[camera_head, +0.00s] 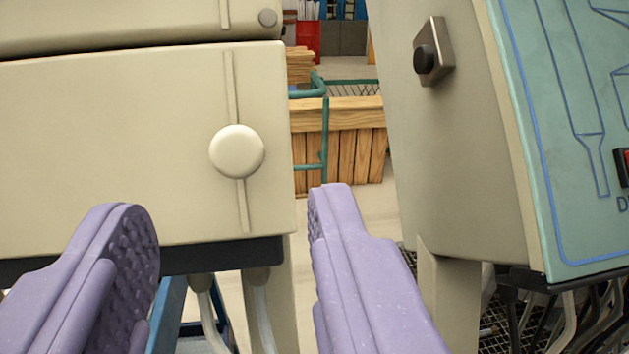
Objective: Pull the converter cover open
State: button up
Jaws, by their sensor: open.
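A cream converter box fills the left of the view, and its flat front cover (110,150) bears a round cream knob (237,151) near the right edge. A narrow vertical ridge runs above and below the knob. The cover looks shut. My gripper (235,225) has two purple fingers, spread wide and empty. The left finger is in front of the cover's lower part, and the right finger is right of the box's lower right corner. The knob is above and between the fingertips, and I see no contact.
A second cream cabinet (455,150) with a green diagram panel (575,130) and a black button (426,59) stands at the right. Through the gap between them show a wooden crate (340,140) and pale floor. Cables hang below both units.

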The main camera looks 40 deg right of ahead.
aim_at(235, 158)
jog(key=x, duration=0.4)
jog(key=shift+w+d, duration=0.2)
jog(key=shift+w, duration=0.1)
grip_shut()
